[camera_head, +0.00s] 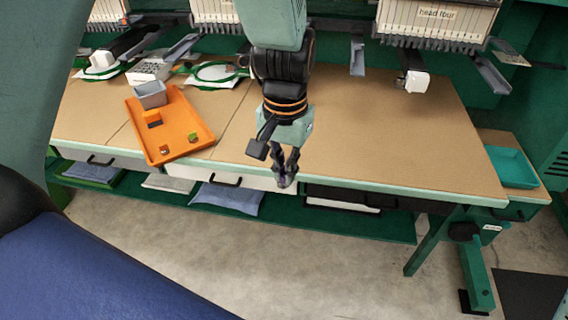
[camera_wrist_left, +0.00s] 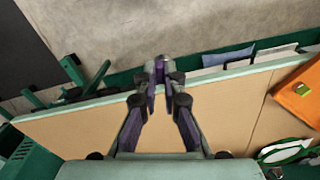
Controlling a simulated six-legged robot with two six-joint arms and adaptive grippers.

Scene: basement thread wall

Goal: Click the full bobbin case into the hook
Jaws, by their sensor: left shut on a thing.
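My left gripper (camera_head: 286,180) hangs over the front edge of the table, fingers pointing down. It is shut on a small grey thing that looks like the bobbin case and is mostly hidden by the fingers. In the left wrist view the fingertips (camera_wrist_left: 160,76) close around this thing (camera_wrist_left: 159,64). The white end of a machine arm (camera_head: 416,81) stands under head four (camera_head: 436,16), to the right and behind the gripper, well apart from it. I cannot make out the hook there. My right gripper is not in view.
An orange tray (camera_head: 194,122) with a grey bin (camera_head: 150,94) and small blocks lies on the table's left. A teal tray (camera_head: 513,166) sits at the right. Hoops with green rings lie at the back left. The tabletop (camera_head: 360,140) right of the gripper is clear.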

